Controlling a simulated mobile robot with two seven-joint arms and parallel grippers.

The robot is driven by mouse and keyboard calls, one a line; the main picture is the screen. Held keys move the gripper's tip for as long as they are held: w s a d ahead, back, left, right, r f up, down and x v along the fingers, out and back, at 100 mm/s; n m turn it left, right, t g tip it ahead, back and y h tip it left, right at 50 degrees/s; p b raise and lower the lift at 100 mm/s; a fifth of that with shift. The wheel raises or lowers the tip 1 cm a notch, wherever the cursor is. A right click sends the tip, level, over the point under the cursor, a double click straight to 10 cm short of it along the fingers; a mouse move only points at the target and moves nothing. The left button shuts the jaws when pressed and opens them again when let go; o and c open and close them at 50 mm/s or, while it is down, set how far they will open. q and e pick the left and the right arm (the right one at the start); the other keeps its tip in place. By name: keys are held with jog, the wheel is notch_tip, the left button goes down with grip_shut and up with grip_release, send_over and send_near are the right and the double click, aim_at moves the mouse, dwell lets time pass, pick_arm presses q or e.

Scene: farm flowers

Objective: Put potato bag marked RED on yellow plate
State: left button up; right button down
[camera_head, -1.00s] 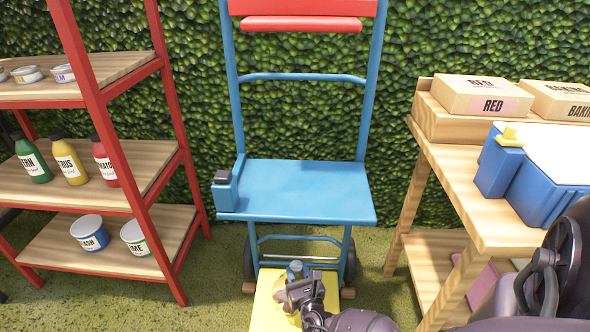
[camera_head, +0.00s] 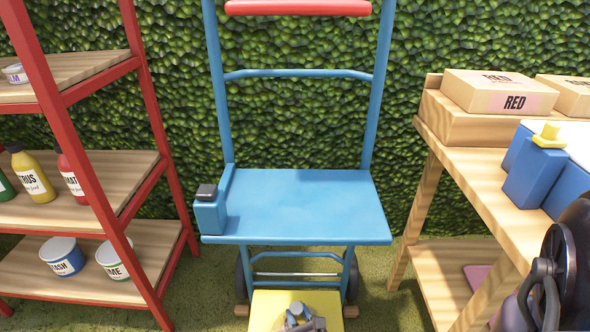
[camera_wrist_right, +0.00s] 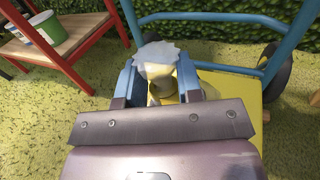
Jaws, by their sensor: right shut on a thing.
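A pale bag with a jagged grey-white top edge (camera_wrist_right: 158,52) is held between the blue fingers of my right gripper (camera_wrist_right: 158,82) in the right wrist view. No marking on it is readable from here. The yellow plate (camera_head: 266,308) is at the foot of the blue hand cart, at the bottom of the head view; it also shows in the right wrist view (camera_wrist_right: 240,92). My right gripper (camera_head: 302,318) is over the plate, cut off by the lower picture edge. I cannot tell whether the bag touches the plate.
The cart's blue shelf (camera_head: 300,205) is above and behind the plate, with a small blue box (camera_head: 209,215) on its left. A red-framed rack (camera_head: 130,180) with bottles and tubs stands left. A wooden table (camera_head: 480,185) with a box marked RED (camera_head: 500,92) stands right.

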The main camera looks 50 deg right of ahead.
pick_arm(q)
jog(key=shift+w, duration=0.1)
pick_arm(e)
jog(key=shift+w, duration=0.1)
jog(key=shift+f, duration=0.15)
jog(key=c, duration=0.8)
grip_release()
pick_arm(q)
jog(key=shift+a, duration=0.1)
pick_arm(e)
jog(key=shift+s+a, duration=0.1)
jog(key=shift+s, duration=0.1)
